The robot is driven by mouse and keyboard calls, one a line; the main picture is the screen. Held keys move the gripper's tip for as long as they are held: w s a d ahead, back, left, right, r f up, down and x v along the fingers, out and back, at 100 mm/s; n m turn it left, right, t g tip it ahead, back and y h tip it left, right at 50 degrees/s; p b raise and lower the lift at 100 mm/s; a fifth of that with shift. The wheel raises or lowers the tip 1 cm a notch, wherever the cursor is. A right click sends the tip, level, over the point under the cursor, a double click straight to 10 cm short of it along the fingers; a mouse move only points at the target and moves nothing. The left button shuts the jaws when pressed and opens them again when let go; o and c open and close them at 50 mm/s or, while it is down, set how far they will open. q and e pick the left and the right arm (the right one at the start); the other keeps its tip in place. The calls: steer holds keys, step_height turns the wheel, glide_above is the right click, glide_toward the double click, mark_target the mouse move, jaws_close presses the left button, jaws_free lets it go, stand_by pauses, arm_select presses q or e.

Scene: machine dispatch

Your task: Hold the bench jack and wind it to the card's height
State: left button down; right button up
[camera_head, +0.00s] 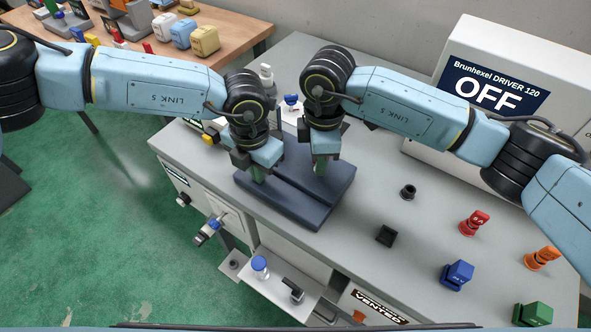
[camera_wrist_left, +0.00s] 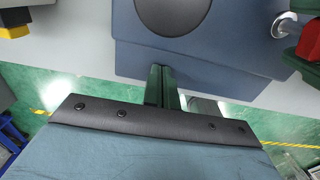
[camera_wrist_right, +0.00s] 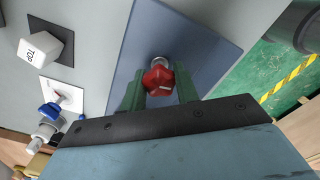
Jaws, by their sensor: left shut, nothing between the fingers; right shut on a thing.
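The bench jack (camera_head: 318,208) shows as a dark blue, plate-like body near the bench's front-left edge, partly hidden by my grippers. The left wrist view shows its blue body (camera_wrist_left: 235,50) with a dark round disc (camera_wrist_left: 170,12) on it. My left gripper (camera_head: 258,175) is shut and empty, its green fingers (camera_wrist_left: 160,85) at the jack's edge. My right gripper (camera_head: 320,168) is shut on a red knob (camera_wrist_right: 158,80) at the end of a metal shaft by the jack. The knob also shows at the right of the left wrist view (camera_wrist_left: 311,40). I cannot make out the card.
A white machine (camera_head: 500,100) reading OFF stands at the back right. Blue (camera_head: 457,275), red (camera_head: 473,222), orange (camera_head: 541,258) and green (camera_head: 532,313) pieces stand at the right. A white block marked TOP (camera_wrist_right: 40,48) and a blue-knobbed fixture (camera_wrist_right: 50,108) are near the jack.

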steer(key=shift+s+a, duration=0.1)
steer(key=shift+a, duration=0.15)
steer(key=m, duration=0.4)
steer(key=shift+a, duration=0.1)
steer(key=shift+m, duration=0.4)
steer(key=o, duration=0.9)
steer(key=shift+o, duration=0.4)
steer(key=shift+d, duration=0.25)
